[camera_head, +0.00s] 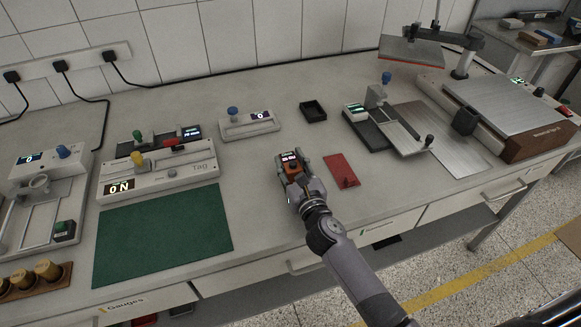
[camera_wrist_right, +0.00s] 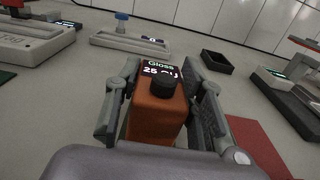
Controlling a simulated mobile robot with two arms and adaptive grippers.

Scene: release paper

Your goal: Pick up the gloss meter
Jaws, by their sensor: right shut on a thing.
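The gloss meter (camera_wrist_right: 155,110) is an orange box with a black knob and a small dark screen reading "Gloss" and a number. In the head view the gloss meter (camera_head: 291,169) is near the middle of the bench, between the fingers of my right gripper (camera_head: 293,172). In the right wrist view my right gripper (camera_wrist_right: 160,105) has one finger against each side of it. The meter is upright; its underside is hidden, so I cannot tell whether it touches the bench. My left gripper is not in view.
A red plate (camera_head: 341,171) lies right of the gripper. A black tray (camera_head: 313,111) and a grey gauge (camera_head: 249,124) stand behind. A green mat (camera_head: 163,237) and the Tag device (camera_head: 158,184) are at left. A clamp device (camera_head: 385,130) stands at right. Bare bench lies around the meter.

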